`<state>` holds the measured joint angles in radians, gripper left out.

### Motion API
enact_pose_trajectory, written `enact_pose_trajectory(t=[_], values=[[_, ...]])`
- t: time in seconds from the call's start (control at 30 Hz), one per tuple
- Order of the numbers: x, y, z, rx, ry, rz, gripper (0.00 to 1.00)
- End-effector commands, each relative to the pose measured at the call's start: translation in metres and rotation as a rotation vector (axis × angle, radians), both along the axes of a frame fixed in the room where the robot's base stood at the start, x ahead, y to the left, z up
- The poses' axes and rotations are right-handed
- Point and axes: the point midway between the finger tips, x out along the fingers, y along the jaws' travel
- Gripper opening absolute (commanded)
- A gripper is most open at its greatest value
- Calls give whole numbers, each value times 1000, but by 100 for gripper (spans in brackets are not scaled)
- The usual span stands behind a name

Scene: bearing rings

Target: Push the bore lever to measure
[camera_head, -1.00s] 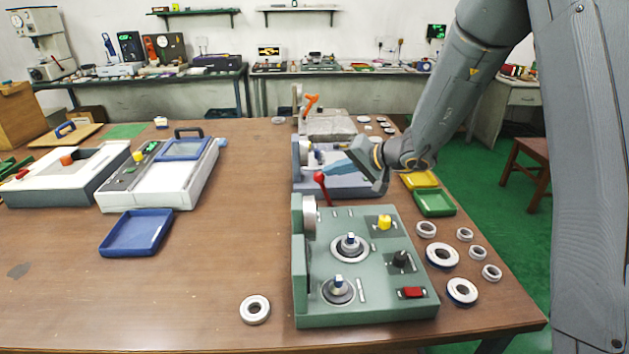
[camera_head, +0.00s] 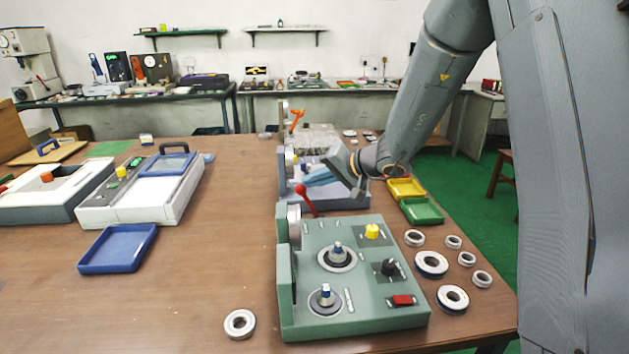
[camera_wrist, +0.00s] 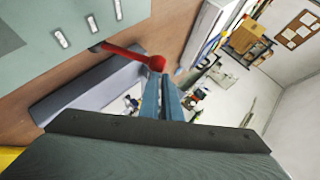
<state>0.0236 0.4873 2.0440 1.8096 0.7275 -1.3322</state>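The green bore gauge (camera_head: 365,290) stands on the near part of the table. Its red lever (camera_head: 308,201) rises from the back left corner and leans to the left. In the wrist view the lever's red ball (camera_wrist: 157,63) is right at my fingertips. My gripper (camera_head: 305,182) reaches in from the right with its blue fingers just beside the ball. In the wrist view the fingers (camera_wrist: 162,88) lie together, with nothing seen between them. Whether they touch the ball I cannot tell for sure. Two ring seats (camera_head: 337,256) on the gauge carry no bearing ring.
A blue-grey gauge (camera_head: 345,200) stands right behind, under my gripper. Several loose rings (camera_head: 432,264) lie to the right, and one ring (camera_head: 239,323) lies front left. Green (camera_head: 421,211) and yellow (camera_head: 405,188) trays sit back right. A blue tray (camera_head: 117,250) lies left.

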Motion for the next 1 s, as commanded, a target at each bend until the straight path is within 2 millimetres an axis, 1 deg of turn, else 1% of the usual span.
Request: enact_pose_trajectory(t=[0.03,0.13,0.33,0.7,0.83,1.0], values=[[-2,3,0,2,3,9,0],[-1,-3,7,3,1,8,0],[3,-32,34,0,-5,0,0],[-38,-71,71,1,-3,0,0],[-47,-80,80,1,-1,1,0],[-53,-84,85,0,-1,3,0]])
